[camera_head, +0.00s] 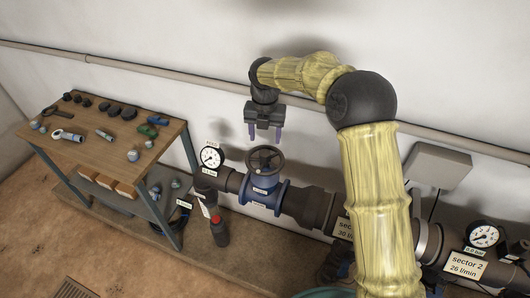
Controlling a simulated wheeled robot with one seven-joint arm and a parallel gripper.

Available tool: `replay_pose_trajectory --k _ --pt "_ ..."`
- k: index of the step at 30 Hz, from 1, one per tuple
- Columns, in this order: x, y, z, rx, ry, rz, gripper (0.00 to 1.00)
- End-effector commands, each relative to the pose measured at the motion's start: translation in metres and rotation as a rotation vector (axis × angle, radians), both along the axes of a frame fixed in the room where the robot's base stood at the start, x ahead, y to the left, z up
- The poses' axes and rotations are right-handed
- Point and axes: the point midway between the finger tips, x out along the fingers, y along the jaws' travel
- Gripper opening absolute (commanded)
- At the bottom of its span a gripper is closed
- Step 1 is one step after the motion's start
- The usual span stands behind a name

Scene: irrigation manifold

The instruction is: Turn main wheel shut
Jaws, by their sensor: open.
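The main wheel (265,160) is a dark round handwheel on top of a blue valve body (262,194) in the pipe run. A small label sits on the valve. My gripper (265,135) points down with its two fingers apart and empty. In the picture it sits just above the wheel; the exact gap between fingers and wheel cannot be told. How far the wheel is turned cannot be told.
A workbench (100,148) with fittings and tools is at left. A grey box (438,165) and the sector 2 gauge (484,235) are at right. My arm hides part of the pipe.

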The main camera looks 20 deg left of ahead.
Motion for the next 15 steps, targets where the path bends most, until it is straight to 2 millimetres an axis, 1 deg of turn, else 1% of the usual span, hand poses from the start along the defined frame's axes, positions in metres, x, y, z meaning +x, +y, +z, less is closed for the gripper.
replay_pose_trajectory --k 1,9,12,15 --pt "-0.001 0.000 -0.009 -0.002 0.004 0.000 0.59" --pt "-0.001 0.000 -0.056 -0.002 0.004 0.001 0.59" --pt "-0.001 0.000 -0.071 -0.002 0.003 0.001 0.59" --pt "0.000 0.000 -0.081 -0.001 0.001 0.000 0.59"
